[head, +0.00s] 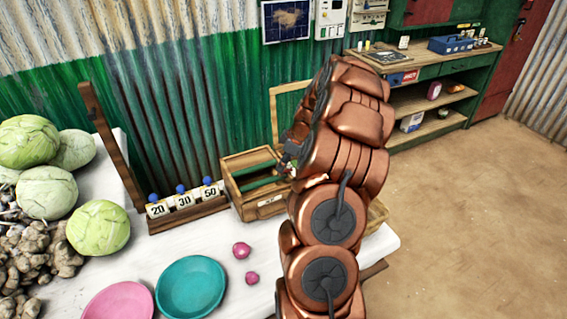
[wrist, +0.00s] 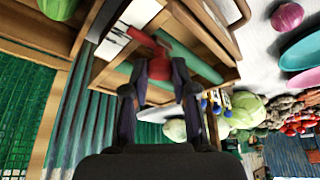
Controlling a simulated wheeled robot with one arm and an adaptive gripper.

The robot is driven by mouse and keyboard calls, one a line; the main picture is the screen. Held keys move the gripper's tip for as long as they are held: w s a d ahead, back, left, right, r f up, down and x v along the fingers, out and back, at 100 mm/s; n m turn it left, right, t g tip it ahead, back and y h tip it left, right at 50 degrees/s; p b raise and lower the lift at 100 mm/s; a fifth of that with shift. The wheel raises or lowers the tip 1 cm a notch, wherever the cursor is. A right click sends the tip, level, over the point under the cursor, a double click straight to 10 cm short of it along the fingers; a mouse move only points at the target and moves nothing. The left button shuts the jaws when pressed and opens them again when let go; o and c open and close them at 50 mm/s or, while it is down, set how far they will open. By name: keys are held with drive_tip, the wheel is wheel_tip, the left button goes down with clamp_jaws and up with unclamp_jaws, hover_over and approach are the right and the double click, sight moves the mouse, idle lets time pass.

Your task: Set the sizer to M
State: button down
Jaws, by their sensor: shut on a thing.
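The sizer looks to be the open wooden box with green bars (head: 250,188) on the white table, partly hidden behind my arm. It also shows in the wrist view as a wooden frame (wrist: 205,48) with green bars and a white label plate (wrist: 140,13). My gripper (wrist: 160,68) is shut on a red handle-like part (wrist: 157,90) at the box, close to that plate. In the head view my gripper (head: 288,158) is at the box's right side, mostly hidden by my arm. The letters on the plate are too small to read.
Left of the box stands a rack of blocks marked 20, 30 and 50 (head: 184,202). A teal plate (head: 190,288), a pink plate (head: 118,302) and two small pink onion-like balls (head: 241,250) lie in front. Cabbages (head: 98,228) and ginger fill the left. A corrugated wall (head: 190,110) stands behind.

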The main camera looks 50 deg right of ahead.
idle(0.4)
drive_tip(key=w+b, duration=0.1)
drive_tip(key=b, duration=0.2)
drive_tip(key=shift+w+d+f, duration=0.1)
drive_tip(key=shift+d, duration=0.1)
drive_tip(key=c, duration=0.9)
unclamp_jaws()
drive_tip(key=shift+c, duration=0.2)
drive_tip(key=shift+r, duration=0.25)
drive_tip(key=v, duration=1.1)
drive_tip(key=shift+s+r, duration=0.25)
drive_tip(key=shift+r, duration=0.05)
